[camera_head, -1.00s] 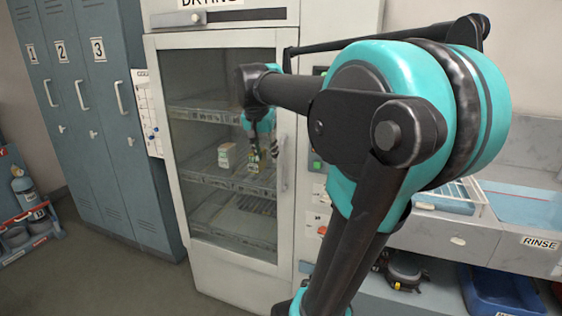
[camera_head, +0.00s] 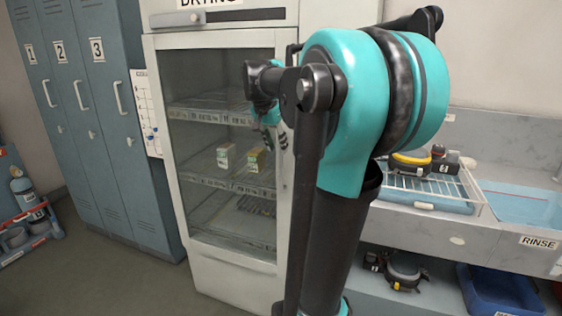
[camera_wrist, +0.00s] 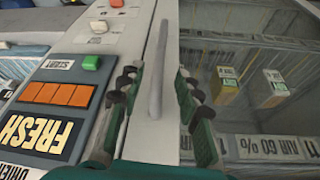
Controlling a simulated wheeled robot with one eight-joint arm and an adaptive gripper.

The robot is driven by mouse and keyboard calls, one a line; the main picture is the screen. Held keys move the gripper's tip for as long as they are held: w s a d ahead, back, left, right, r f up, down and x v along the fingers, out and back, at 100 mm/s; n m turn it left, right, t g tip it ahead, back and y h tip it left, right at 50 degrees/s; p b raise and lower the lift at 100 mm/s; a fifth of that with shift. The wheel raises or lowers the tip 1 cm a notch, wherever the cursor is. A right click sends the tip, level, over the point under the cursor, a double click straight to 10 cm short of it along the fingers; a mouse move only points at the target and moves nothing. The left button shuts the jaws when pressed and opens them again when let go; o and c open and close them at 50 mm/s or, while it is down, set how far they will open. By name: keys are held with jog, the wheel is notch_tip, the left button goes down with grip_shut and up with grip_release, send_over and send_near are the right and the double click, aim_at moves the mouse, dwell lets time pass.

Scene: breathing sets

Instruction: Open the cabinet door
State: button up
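The drying cabinet's glass door (camera_head: 213,220) has a pale frame and appears shut. Its vertical bar handle is on the door's right edge, mostly hidden by my arm in the head view. In the wrist view the pale handle (camera_wrist: 158,75) stands between the two fingers of my gripper (camera_wrist: 157,82). The fingers are apart, with visible gaps to the handle on both sides. My gripper also shows in the head view (camera_head: 277,138), small and partly hidden, in front of the door's right side.
Two small boxes (camera_head: 226,157) stand on a shelf behind the glass. A control panel (camera_wrist: 60,95) with orange and green buttons is beside the door. Blue lockers (camera_head: 95,110) stand left; a rinse counter (camera_head: 480,235) is at right. The floor before the lockers is clear.

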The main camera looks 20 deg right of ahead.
aim_at(280, 156)
jog(key=x, duration=0.7)
jog(key=shift+d+f, duration=0.15)
jog(key=shift+f, duration=0.05)
grip_shut()
